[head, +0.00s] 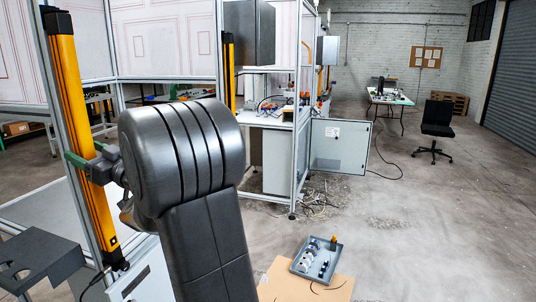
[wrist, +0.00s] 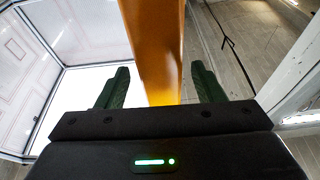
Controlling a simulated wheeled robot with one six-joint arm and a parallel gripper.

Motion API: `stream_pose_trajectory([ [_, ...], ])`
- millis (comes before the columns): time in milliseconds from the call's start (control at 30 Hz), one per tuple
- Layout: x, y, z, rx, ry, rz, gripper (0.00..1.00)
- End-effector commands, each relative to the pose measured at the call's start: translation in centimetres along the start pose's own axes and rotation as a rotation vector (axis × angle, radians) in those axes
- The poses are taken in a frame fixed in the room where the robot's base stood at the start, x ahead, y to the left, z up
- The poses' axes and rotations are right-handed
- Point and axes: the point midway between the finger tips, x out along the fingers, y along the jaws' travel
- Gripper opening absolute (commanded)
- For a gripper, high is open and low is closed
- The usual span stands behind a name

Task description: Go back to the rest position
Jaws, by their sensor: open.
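My gripper (head: 80,158) is at the near yellow light curtain post (head: 78,120), at the left of the head view. Its green fingers are spread apart. In the wrist view, my gripper (wrist: 160,72) has one finger on each side of the yellow post (wrist: 155,45), with floor and panel visible between the post and each finger. Whether either finger touches the post cannot be told. My dark arm hides part of the scene in the head view. A second yellow post (head: 228,70) stands farther back, on the cell frame.
An aluminium frame with pale panels (head: 165,40) stands beside the post. A dark bracket (head: 40,255) is at lower left. A grey tray of parts (head: 316,258) lies on cardboard (head: 280,280). An open cabinet door (head: 340,145) juts out. Floor (head: 430,230) at right is clear.

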Motion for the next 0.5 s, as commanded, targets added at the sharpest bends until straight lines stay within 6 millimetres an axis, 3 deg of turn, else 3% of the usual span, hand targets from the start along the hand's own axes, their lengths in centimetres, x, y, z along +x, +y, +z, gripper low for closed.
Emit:
stream_pose_trajectory([
  [500, 0.08, -0.52, -0.39, -0.064, 0.001, 0.207, 0.62],
])
